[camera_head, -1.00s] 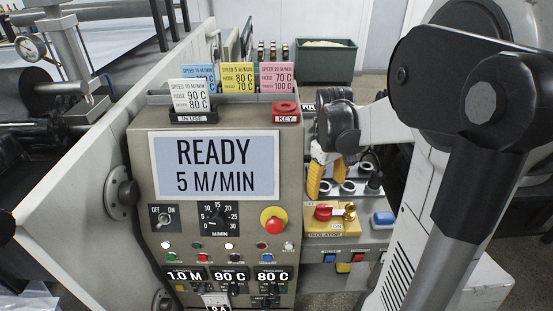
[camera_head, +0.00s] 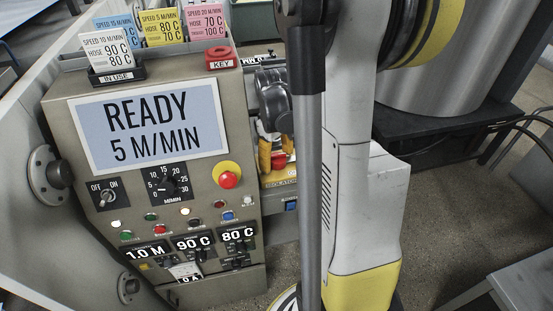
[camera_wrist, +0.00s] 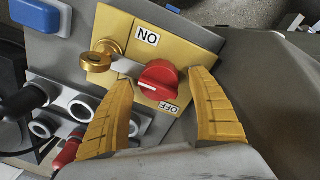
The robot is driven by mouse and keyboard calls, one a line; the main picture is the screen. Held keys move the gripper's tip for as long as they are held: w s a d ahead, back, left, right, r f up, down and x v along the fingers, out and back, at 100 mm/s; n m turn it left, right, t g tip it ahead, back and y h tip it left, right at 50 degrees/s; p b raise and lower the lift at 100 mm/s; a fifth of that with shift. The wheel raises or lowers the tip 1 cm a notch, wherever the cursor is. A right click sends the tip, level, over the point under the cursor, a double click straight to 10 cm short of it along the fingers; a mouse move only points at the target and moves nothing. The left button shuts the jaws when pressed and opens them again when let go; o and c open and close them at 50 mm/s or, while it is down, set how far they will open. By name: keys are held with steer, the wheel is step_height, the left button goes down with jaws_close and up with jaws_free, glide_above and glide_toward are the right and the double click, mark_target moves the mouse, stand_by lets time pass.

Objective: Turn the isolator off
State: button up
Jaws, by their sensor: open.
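The isolator is a yellow plate (camera_wrist: 190,38) with a red rotary knob (camera_wrist: 158,76), an ON label and an OFF label. A brass lock or key piece (camera_wrist: 102,56) sits beside the knob. The knob has a white mark on its lower-left side; I cannot tell which label it selects. My gripper (camera_wrist: 160,80) is open, its yellow fingertips on either side of the knob; contact is unclear. In the head view, the fingers of my gripper (camera_head: 277,155) flank the red knob (camera_head: 278,160), and my arm hides much of the plate (camera_head: 280,180).
The grey control panel (camera_head: 160,215) stands left of the isolator, with a READY screen (camera_head: 150,125) and a red stop button (camera_head: 228,180). Several sockets and a blue button (camera_wrist: 34,14) lie near the isolator in the wrist view. Open floor (camera_head: 440,210) is on the right.

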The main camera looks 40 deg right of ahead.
steer(key=c, duration=1.4)
steer(key=shift+n, duration=0.3)
steer(key=shift+c, duration=0.2)
steer(key=n, duration=0.4)
steer(key=shift+s+a, duration=0.1)
steer(key=shift+s, duration=0.05)
steer(key=n, duration=0.4)
steer(key=shift+n+p, duration=0.3)
steer(key=shift+n, duration=0.1)
steer(key=n, duration=0.4)
steer(key=shift+s+n+t, duration=0.15)
steer(key=shift+n+t, duration=0.15)
steer(key=shift+n+y, duration=0.3)
steer(key=shift+n, duration=1.6)
